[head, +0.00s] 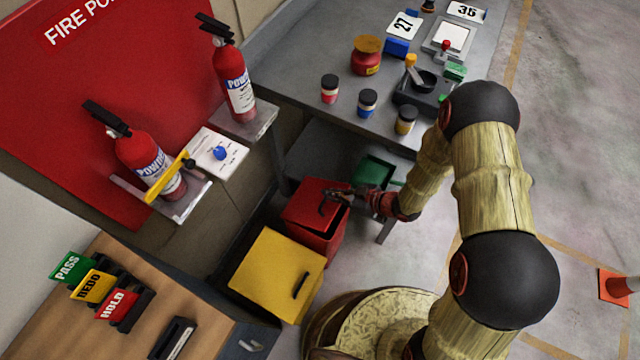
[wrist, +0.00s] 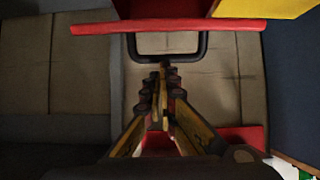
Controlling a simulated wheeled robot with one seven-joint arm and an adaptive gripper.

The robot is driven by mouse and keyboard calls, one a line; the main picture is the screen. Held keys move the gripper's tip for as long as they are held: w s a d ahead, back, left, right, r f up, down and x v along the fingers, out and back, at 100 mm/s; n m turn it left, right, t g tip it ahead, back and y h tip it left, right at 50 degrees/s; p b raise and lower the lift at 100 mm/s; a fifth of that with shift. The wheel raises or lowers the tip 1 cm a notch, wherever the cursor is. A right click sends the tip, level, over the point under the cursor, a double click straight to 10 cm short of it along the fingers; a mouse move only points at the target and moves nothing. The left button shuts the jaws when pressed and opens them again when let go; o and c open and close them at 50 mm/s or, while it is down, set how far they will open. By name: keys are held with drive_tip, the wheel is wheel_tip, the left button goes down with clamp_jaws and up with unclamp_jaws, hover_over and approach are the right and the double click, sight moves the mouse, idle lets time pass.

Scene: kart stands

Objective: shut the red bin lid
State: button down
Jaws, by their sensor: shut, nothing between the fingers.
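How far the lid stands open is unclear.
The yellow bin (head: 275,270) stands close beside the red one. A green bin (head: 374,170) is on its other side, near the bench leg (head: 386,230). The grey bench top (head: 310,58) overhangs behind. Extinguishers (head: 236,82) stand on wall shelves. Open floor lies to the right.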

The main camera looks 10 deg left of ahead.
drive_tip(key=d+f, duration=0.1)
drive_tip(key=f, duration=0.1)
drive_tip(key=s+d+f+b, duration=0.1)
drive_tip(key=d+f, duration=0.1)
drive_tip(key=f, duration=0.1)
drive_tip(key=d+f+b, duration=0.1)
drive_tip(key=d+f, duration=0.1)
drive_tip(key=f, duration=0.1)
drive_tip(key=shift+s+d+f, duration=0.15)
drive_tip(key=shift+s, duration=0.1)
drive_tip(key=shift+s+d+f+b, duration=0.1)
drive_tip(key=shift+d+f+b, duration=0.1)
drive_tip(key=shift+f, duration=0.25)
drive_tip(key=shift+d+f+b, duration=0.1)
drive_tip(key=shift+f+b, duration=0.05)
drive_tip(key=shift+f, duration=0.25)
drive_tip(key=shift+r, duration=0.1)
